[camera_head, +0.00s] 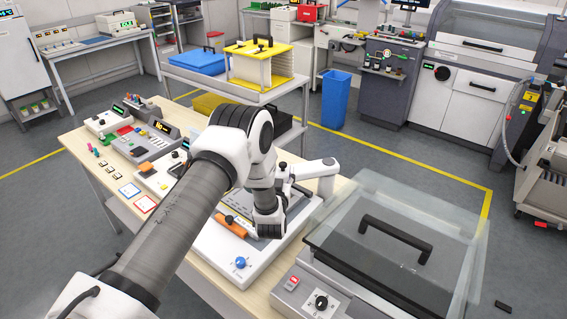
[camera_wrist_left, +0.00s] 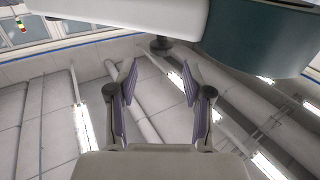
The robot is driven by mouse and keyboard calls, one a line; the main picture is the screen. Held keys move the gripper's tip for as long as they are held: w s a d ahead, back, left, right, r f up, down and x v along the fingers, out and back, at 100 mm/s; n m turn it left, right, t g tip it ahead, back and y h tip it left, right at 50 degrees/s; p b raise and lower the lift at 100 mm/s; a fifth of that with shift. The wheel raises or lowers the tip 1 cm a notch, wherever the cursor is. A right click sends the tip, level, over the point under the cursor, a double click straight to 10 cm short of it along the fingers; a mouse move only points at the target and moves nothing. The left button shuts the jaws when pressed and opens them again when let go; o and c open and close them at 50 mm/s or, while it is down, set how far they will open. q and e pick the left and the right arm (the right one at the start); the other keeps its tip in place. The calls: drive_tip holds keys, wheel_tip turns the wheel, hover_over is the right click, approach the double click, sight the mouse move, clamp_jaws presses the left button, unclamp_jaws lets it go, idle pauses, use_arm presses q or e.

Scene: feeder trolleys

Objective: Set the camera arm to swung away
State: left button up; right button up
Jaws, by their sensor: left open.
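The white camera arm (camera_head: 314,169) stands over a white bench device (camera_head: 215,262) with a blue knob (camera_head: 241,263). In the left wrist view a white beam (camera_wrist_left: 120,12) crosses the top, with a dark knob (camera_wrist_left: 161,44) below it and a teal body (camera_wrist_left: 262,36) at its right; it looks like part of the camera arm. My left gripper (camera_head: 291,184) is beside the camera arm, partly hidden by my wrist. In the left wrist view its fingers (camera_wrist_left: 160,72) are apart with nothing between them. Whether it touches the arm is unclear. My right gripper is out of view.
A glass-lidded machine with a black handle (camera_head: 396,238) stands close on the right. Small instruments (camera_head: 143,143) line the bench on the left. A trolley with a yellow fixture (camera_head: 258,64) and a blue bin (camera_head: 335,98) stand behind.

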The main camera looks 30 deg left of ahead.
sight(283, 164)
use_arm(q)
drive_tip(key=x, duration=0.3)
drive_tip(key=p+x, duration=0.1)
drive_tip(key=x, duration=0.1)
drive_tip(key=shift+w+a+f, duration=0.2)
drive_tip(key=shift+w+f, duration=0.05)
drive_tip(key=shift+f, duration=0.1)
drive_tip(key=shift+s+d+r, duration=0.15)
drive_tip(key=shift+s, duration=0.05)
clamp_jaws()
